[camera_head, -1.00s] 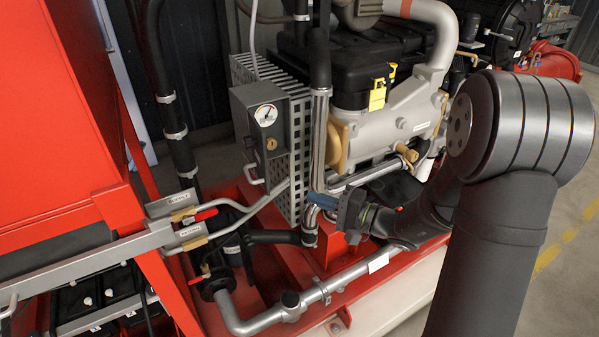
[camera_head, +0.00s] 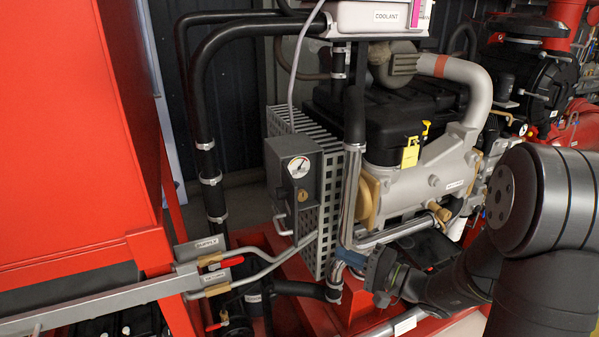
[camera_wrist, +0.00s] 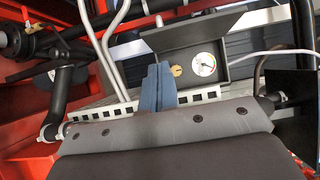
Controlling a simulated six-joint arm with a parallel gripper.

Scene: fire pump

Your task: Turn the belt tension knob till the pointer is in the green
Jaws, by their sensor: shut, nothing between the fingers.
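The belt tension gauge (camera_head: 299,168) is a round white dial on the front of a grey box (camera_head: 281,160). Its pointer and coloured zones are too small to read surely. A small brass knob (camera_head: 302,195) sits below the dial on the same box. The wrist view shows the dial (camera_wrist: 204,64) and the brass knob (camera_wrist: 177,71) beside it, under an open-looking grey hood. My gripper (camera_head: 347,258) is below and right of the box, apart from the knob. Its blue fingers (camera_wrist: 157,88) are shut and empty, appearing just left of the knob in the wrist view.
A perforated grey guard (camera_head: 331,205) stands right behind the box. A vertical pipe (camera_head: 354,190) rises between it and the engine (camera_head: 425,175). Pipes with red-handled valves (camera_head: 215,259) lie at lower left. A red cabinet (camera_head: 70,130) fills the left side.

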